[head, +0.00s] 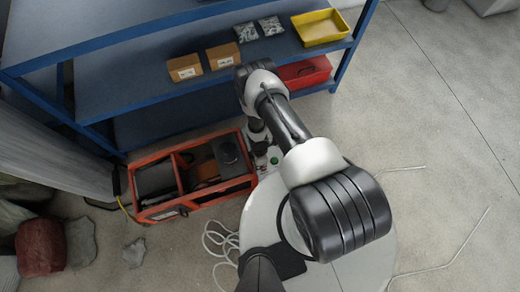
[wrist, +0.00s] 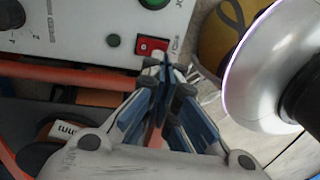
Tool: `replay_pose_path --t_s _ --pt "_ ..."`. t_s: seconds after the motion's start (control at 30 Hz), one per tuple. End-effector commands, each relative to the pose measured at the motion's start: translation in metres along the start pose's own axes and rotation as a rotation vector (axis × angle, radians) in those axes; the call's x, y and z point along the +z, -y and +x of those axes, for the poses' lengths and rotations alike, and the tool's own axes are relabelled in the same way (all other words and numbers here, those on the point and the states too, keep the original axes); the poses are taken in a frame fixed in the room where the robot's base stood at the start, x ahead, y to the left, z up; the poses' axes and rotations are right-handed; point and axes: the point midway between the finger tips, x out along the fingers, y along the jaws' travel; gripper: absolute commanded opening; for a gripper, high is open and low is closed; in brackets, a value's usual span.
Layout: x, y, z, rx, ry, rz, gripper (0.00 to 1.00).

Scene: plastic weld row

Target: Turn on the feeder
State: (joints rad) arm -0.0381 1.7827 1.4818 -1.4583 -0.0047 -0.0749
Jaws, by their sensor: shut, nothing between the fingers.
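The feeder's white control panel (wrist: 84,22) fills the upper left of the wrist view. It bears a red rocker switch (wrist: 152,46), a small dark green button (wrist: 113,41), a larger green button (wrist: 154,2) and a dark dial at the left. My gripper (wrist: 164,78) is shut and empty, its tips just below the red switch. I cannot tell whether they touch it or which way the rocker is set. In the head view the panel shows only in part, with a green button (head: 274,161), beside my wrist, and the switch is not discernible.
An orange-framed box (head: 150,214) with compartments stands left of the panel. A blue shelf (head: 130,97) behind holds small boxes, bags and a yellow tray (head: 318,27). A red bin (head: 305,72) sits lower. White cable lies on the floor, and open floor is at the right.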

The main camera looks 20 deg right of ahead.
Motion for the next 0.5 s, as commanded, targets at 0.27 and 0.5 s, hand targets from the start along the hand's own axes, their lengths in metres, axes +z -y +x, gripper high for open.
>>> replay_pose_path --t_s 0.27,0.5 --pt "0.000 0.000 0.025 0.001 0.000 0.000 0.00" --pt "0.000 0.000 0.025 0.000 0.000 0.000 0.00"
